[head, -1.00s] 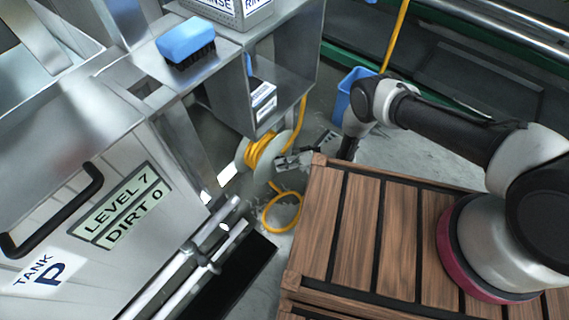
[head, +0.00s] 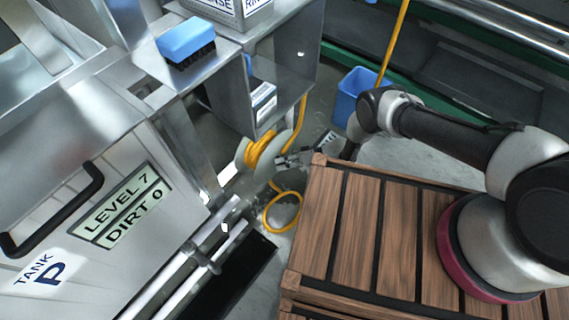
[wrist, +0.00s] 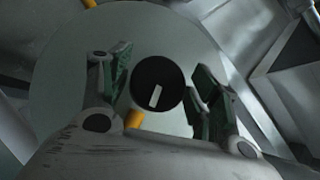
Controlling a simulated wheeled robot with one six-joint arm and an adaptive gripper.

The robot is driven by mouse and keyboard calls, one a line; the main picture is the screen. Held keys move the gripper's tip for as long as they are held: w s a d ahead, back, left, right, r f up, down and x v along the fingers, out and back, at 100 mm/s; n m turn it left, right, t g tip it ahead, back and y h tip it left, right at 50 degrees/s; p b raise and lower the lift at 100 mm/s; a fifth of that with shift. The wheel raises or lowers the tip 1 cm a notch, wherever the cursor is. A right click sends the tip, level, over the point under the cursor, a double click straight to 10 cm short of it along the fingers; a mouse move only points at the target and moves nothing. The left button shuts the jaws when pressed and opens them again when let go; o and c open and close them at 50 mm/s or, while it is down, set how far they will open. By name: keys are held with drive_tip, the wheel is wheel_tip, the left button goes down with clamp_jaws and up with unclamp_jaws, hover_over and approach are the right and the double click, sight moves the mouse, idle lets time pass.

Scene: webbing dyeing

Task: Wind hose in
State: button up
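The hose reel (head: 243,158) is a pale disc-ended spool low under the metal shelf, with yellow hose (head: 262,150) wound on it. A loose loop of the hose (head: 283,228) lies on the floor below. My gripper (head: 284,159) is at the reel's near right face. In the wrist view, the pale disc (wrist: 70,75) fills the picture, with a dark round hub (wrist: 157,72) bearing a white mark. My two fingers (wrist: 163,92) are apart on either side of the hub. No clear contact with it shows. A bit of yellow shows below the hub.
A wooden slatted crate (head: 350,230) stands right of the reel, close to my arm. A steel tank (head: 110,180) with a black handle is at the left. A blue bucket (head: 352,95) stands behind. A blue brush (head: 186,40) lies on the shelf above.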

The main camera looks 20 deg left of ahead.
drive_tip(key=shift+w+d, duration=0.1)
drive_tip(key=shift+w+d+r, duration=0.1)
drive_tip(key=shift+d+r, duration=0.05)
drive_tip(key=shift+d, duration=0.15)
drive_tip(key=v, duration=1.1)
